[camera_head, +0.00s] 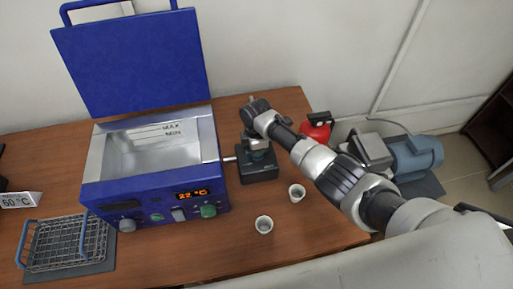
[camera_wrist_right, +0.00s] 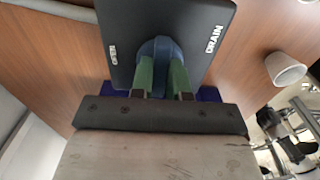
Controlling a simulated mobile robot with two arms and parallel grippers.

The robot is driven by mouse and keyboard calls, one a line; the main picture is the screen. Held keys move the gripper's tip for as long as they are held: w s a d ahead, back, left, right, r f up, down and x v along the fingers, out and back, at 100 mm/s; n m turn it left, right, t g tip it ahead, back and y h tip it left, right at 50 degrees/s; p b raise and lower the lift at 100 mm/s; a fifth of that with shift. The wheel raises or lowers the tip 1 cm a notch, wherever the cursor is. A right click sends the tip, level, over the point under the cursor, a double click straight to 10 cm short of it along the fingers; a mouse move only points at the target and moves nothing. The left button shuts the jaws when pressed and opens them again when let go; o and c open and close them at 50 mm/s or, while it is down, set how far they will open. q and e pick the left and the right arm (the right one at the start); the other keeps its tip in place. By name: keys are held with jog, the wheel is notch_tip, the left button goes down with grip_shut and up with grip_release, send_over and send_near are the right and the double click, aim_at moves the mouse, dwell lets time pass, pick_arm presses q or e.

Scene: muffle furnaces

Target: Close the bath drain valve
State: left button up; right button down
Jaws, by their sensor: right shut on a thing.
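The bath (camera_head: 160,140) is a blue box with a steel basin, and its blue lid stands open. A black drain valve block (camera_head: 258,172) sits on the table at the bath's right side, joined to it by a short pipe. In the right wrist view the valve's black plate (camera_wrist_right: 120,30) reads OPEN and DRAIN. My right gripper (camera_head: 258,143) is over the block. In the right wrist view its green fingers (camera_wrist_right: 161,76) are shut on the blue valve handle (camera_wrist_right: 157,48). The fingers and wrist partly hide the handle. My left gripper is not in view.
Two white cups (camera_head: 264,225) (camera_head: 297,192) stand right of the bath. A wire basket (camera_head: 66,243) is at the front left, beside a 60 °C sign (camera_head: 20,200). A red object (camera_head: 318,130) and a grey-blue pump (camera_head: 405,155) are beyond the table's right edge.

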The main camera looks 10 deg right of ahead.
dwell(0.3)
jog(key=c, duration=1.1)
grip_release()
jog(key=shift+r, duration=0.15)
notch_tip(320, 180, up, 11)
jog(key=shift+f+b, duration=0.2)
jog(key=shift+b, duration=0.1)
jog(key=shift+f, duration=0.1)
